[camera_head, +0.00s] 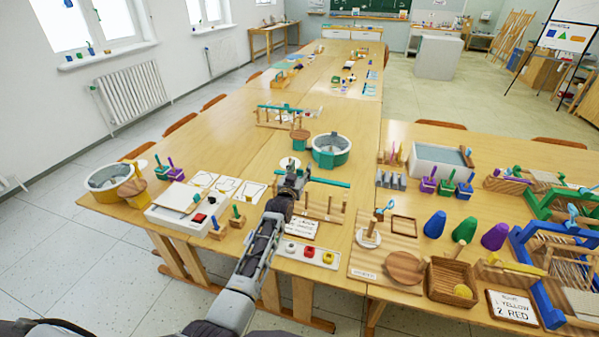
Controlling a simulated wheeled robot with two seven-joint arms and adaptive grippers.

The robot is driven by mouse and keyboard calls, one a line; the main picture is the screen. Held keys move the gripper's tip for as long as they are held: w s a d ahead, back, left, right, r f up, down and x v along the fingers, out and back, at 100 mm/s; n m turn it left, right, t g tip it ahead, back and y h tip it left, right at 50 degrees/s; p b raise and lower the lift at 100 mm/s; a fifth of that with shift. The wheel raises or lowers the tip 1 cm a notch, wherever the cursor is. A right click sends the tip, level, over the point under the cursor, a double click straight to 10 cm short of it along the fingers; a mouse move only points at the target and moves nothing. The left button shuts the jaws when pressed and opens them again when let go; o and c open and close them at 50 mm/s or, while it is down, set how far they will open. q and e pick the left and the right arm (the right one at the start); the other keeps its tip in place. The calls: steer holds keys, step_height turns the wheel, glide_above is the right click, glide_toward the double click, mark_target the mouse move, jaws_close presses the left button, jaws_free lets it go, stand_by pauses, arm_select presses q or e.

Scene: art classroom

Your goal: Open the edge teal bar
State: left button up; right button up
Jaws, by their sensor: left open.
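A teal bar (330,183) lies level over a wooden rack with upright pegs (326,207), close to the front edge of the table. My left arm reaches in from the bottom, and its gripper (292,172) is at the left end of this bar. The gripper is open; its fingers are small here, and I cannot tell whether they touch the bar. A second teal bar (281,108) lies on another wooden rack farther back. My right gripper is not in view.
A teal-rimmed round basin (331,150) stands just behind the bar. A board with coloured knobs (306,254) lies in front of the rack. A white box (188,208) and paper cards are left; a wooden board (386,252) is right.

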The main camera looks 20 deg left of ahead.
arm_select(q)
steer(key=s, duration=1.2)
steer(key=shift+a, duration=0.2)
stand_by(0.5)
steer(key=shift+s+f, duration=0.1)
stand_by(0.6)
